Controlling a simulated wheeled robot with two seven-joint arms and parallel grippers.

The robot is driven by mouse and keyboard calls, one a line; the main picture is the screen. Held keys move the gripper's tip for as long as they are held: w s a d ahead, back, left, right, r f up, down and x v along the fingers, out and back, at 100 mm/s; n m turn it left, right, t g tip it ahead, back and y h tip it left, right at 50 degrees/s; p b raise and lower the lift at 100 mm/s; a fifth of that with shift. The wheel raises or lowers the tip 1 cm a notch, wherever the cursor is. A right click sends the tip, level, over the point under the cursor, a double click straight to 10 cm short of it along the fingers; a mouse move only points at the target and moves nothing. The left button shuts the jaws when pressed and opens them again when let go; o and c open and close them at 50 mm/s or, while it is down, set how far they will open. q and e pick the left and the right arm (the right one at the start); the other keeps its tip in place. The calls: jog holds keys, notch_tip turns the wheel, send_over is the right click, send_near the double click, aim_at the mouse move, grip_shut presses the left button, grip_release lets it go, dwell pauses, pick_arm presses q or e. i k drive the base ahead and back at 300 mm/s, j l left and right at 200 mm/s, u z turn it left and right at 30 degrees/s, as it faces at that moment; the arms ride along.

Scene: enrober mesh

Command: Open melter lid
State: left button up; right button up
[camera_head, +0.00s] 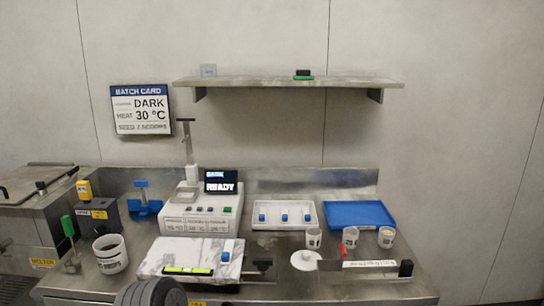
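The melter is the steel box at the left edge, with a yellow label (43,263) low on its front. Its lid (28,181) lies flat over the top and looks closed. Dark handle-like parts (41,186) show on the lid; the left side of the melter is cut off by the picture edge. Neither gripper can be made out in the head view. A dark rounded part at the bottom edge looks like one of my arm links, with no fingers showing.
A control unit (200,217), a marble slab (190,258), a white tray (285,226) and a blue tray (357,226) fill the counter.

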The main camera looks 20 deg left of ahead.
aim_at(17, 186)
jog(key=u, duration=2)
jog(key=i+j+z, duration=0.15)
jog(key=z, duration=0.2)
jog(key=i+j+z, duration=0.1)
jog(key=j+z, duration=0.25)
jog(key=i+j+z, duration=0.1)
jog(key=z, duration=0.25)
jog(key=i+j+z, duration=0.15)
jog(key=j, duration=0.8)
jog(key=i+j+z, duration=0.15)
jog(key=j, duration=0.8)
jog(key=j+z, duration=0.15)
jog(key=j, duration=1.3)
jog(key=i+j, duration=0.15)
jog(key=j, duration=0.3)
